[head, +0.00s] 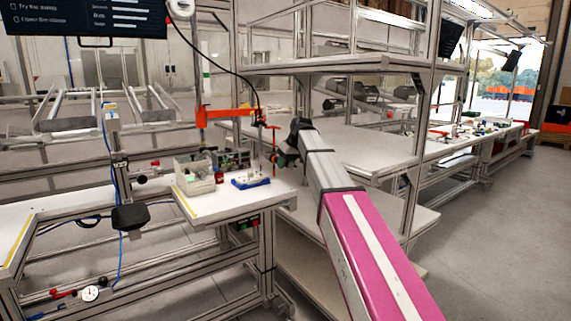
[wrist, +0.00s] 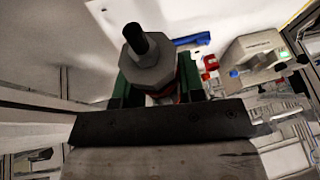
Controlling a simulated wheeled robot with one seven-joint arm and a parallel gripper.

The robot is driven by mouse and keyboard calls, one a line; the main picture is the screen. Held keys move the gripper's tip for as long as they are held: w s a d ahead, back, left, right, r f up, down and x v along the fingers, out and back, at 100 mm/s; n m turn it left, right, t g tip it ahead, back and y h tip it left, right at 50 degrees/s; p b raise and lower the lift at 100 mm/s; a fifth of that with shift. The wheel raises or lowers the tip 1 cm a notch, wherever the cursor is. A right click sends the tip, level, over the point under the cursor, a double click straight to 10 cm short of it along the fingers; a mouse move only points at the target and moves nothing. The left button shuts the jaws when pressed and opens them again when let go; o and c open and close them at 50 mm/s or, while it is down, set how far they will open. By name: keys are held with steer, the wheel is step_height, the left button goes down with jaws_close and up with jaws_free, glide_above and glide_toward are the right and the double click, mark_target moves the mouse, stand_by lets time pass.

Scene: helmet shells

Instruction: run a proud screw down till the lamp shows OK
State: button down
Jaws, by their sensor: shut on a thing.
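My gripper (head: 284,157) is above the right part of the white bench in the head view. In the wrist view its green fingers (wrist: 153,90) are shut on a grey, many-sided tool body with a black stem, apparently the screwdriver (wrist: 148,68). In the head view a thin red upright part of it (head: 273,140) shows beside the gripper. A blue tray (head: 250,182) with pale parts on it lies left of the gripper; a blue edge (wrist: 192,40) shows in the wrist view. The screw, the tool's tip and any lamp reading cannot be made out.
An orange bracket (head: 225,114) and a black hanging cable (head: 235,72) are above the bench. Shelving (head: 350,145) stands close behind and right of my arm.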

steer(key=shift+f, duration=1.5)
stand_by(2.4)
steer(key=shift+r, duration=0.15)
